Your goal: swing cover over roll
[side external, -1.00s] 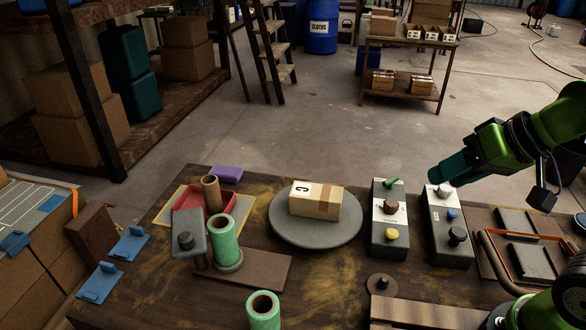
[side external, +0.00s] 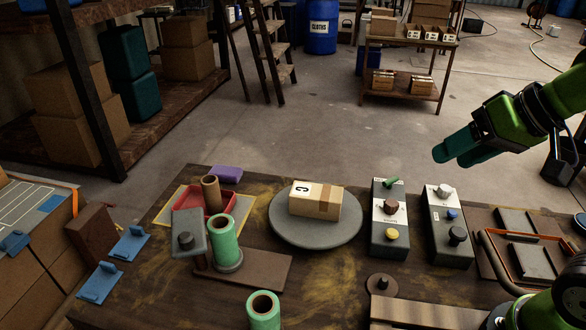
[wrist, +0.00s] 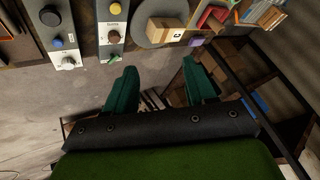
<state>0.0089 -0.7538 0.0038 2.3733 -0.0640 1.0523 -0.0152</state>
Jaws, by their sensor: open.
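A green roll (side external: 224,243) with a hollow core stands upright on a round grey base on a brown board (side external: 262,268), at the left of the table. The grey cover (side external: 188,222) with a black knob (side external: 185,240) sits just left of the roll, beside it and not over its top. Its hinge is not clear. My gripper (side external: 440,155) is open and empty, high above the table's right back, far from cover and roll. In the wrist view my gripper (wrist: 158,78) shows two teal fingers apart with nothing between them.
A second green roll (side external: 263,310) stands at the front. A grey turntable (side external: 315,232) carries a cardboard box (side external: 316,201). Two button panels (side external: 389,240) (side external: 447,230) stand right of it. A red tray (side external: 190,200) with a brown tube (side external: 211,193) lies behind the cover.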

